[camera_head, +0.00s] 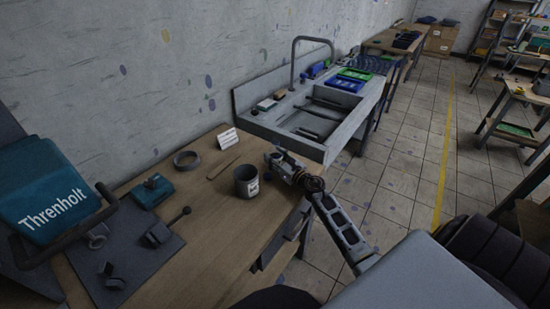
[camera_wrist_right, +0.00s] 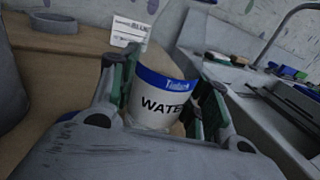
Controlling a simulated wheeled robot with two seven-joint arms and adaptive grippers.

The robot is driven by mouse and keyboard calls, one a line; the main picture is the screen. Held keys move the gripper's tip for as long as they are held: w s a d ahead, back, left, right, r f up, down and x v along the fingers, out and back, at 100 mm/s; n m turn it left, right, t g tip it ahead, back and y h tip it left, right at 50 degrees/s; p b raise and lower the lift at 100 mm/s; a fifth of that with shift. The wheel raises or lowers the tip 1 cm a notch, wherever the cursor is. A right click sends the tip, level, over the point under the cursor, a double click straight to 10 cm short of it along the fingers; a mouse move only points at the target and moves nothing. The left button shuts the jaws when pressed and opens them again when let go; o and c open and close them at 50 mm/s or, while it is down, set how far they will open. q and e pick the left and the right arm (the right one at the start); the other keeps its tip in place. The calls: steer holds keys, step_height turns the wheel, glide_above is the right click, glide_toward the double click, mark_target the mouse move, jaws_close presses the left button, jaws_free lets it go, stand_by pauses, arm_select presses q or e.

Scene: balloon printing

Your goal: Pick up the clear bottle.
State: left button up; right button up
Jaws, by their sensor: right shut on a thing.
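The bottle (camera_wrist_right: 160,97) shows in the right wrist view, with a white label reading "WATER" and a blue band above it. It stands between the two green-padded fingers of my right gripper (camera_wrist_right: 163,100), which is shut on it. My left gripper is not in view.
The wooden table (camera_head: 215,208) holds a grey ring (camera_head: 187,160), a small white card (camera_head: 228,138) and a flat stick (camera_head: 222,167). A teal "Threnholt" machine (camera_head: 50,200) stands at the left. A grey sink (camera_head: 318,125) lies beyond the table.

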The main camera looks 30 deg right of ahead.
mark_target(275, 138)
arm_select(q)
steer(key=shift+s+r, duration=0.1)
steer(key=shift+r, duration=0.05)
arm_select(e)
steer(key=shift+r, duration=0.25)
steer(key=shift+r+p, duration=0.5)
steer(key=shift+r, duration=0.3)
steer(key=shift+r+p, duration=0.75)
steer(key=shift+r, duration=0.5)
steer(key=shift+r+p, duration=0.35)
steer(key=shift+r, duration=0.15)
steer(key=shift+r+p, duration=0.8)
steer(key=shift+r, duration=0.3)
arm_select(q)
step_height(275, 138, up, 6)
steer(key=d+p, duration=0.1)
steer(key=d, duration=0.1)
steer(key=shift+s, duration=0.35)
arm_select(e)
steer(key=shift+r, duration=0.85)
arm_select(q)
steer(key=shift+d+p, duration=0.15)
steer(key=shift+p, duration=0.15)
arm_select(e)
steer(key=shift+r, duration=0.2)
